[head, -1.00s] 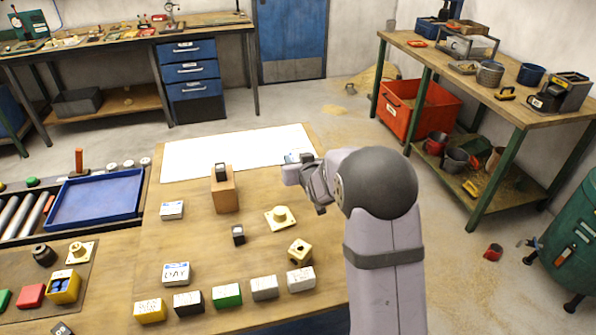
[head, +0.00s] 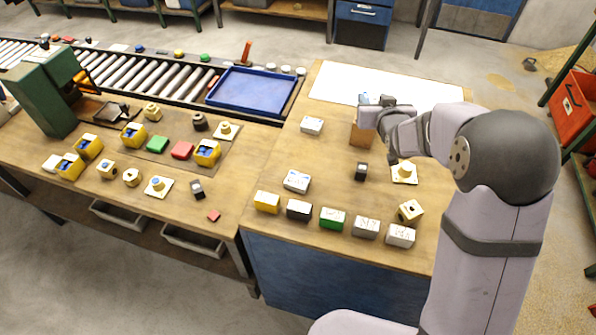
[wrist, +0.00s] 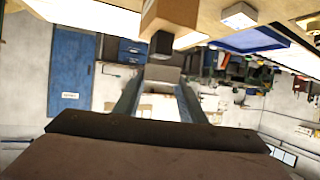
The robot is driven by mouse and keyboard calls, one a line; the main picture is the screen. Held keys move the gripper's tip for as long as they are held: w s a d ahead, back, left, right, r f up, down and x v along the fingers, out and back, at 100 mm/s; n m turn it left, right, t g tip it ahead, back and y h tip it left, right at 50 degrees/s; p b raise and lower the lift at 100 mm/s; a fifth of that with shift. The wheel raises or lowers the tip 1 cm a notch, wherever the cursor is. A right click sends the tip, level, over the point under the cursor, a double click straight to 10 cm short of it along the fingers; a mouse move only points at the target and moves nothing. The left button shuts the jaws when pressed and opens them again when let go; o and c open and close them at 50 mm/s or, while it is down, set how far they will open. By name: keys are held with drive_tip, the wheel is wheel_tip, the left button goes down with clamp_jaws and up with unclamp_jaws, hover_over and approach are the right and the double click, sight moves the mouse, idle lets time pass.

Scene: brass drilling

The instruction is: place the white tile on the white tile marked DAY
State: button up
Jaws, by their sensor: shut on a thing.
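My gripper (head: 372,106) is in the air by the wooden block near the white sheet. It is shut on a pale tile, whose small blue-and-white face (head: 364,99) shows at the fingertips. In the wrist view the tile (wrist: 162,74) sits between the two fingers. The white tile marked DAY (head: 296,181) lies on the table, left of and nearer than the gripper, with nothing on top. Another white tile (head: 311,125) lies farther back, left of the wooden block. The lettering on the held tile is hidden or too small to read.
The wooden block (head: 361,134) stands just below the gripper in the picture. A small dark block (head: 361,171) and a cream flanged piece (head: 404,173) lie nearby. A row of yellow, black, green (head: 332,219) and white blocks lines the front edge. A blue tray (head: 252,90) is back left.

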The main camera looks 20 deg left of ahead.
drive_tip(key=s+a+n+g+y+p, duration=0.1)
drive_tip(key=s+a+n+y+p, duration=0.1)
drive_tip(key=s+a, duration=0.4)
drive_tip(key=n+g+y+p, duration=0.1)
drive_tip(key=n+g+y, duration=0.1)
drive_tip(key=n+y, duration=0.1)
hover_over(300, 184)
drive_tip(key=shift+f, duration=1.1)
drive_tip(key=shift+f+p, duration=0.65)
drive_tip(key=shift+f, duration=2.45)
drive_tip(key=shift+f+p, duration=0.3)
drive_tip(key=shift+f, duration=1.6)
